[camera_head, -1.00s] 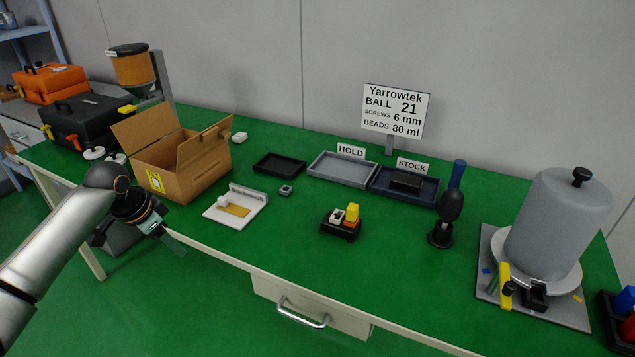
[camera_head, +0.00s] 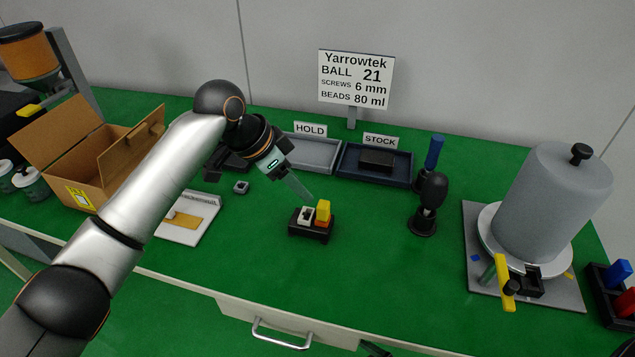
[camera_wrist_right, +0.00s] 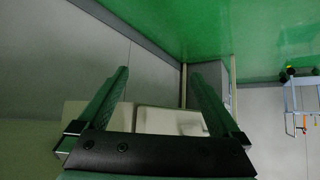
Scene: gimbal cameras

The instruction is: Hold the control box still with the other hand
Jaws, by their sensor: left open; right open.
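The control box (camera_head: 309,234) is a small black base with a white rocker part and a raised yellow part on top. It stands on the green table near the front, in the middle of the head view. My left gripper (camera_head: 299,188) is open and empty, tilted down just behind and above the box, its fingertips close to the yellow and white parts. I cannot tell whether they touch it. My right gripper (camera_wrist_right: 158,73) shows only in the right wrist view, open with nothing between its fingers.
A black hand-held tool on a stand (camera_head: 428,200) and a big grey cylinder (camera_head: 553,205) stand to the right. Behind are the grey HOLD tray (camera_head: 318,163) and dark STOCK tray (camera_head: 345,172).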

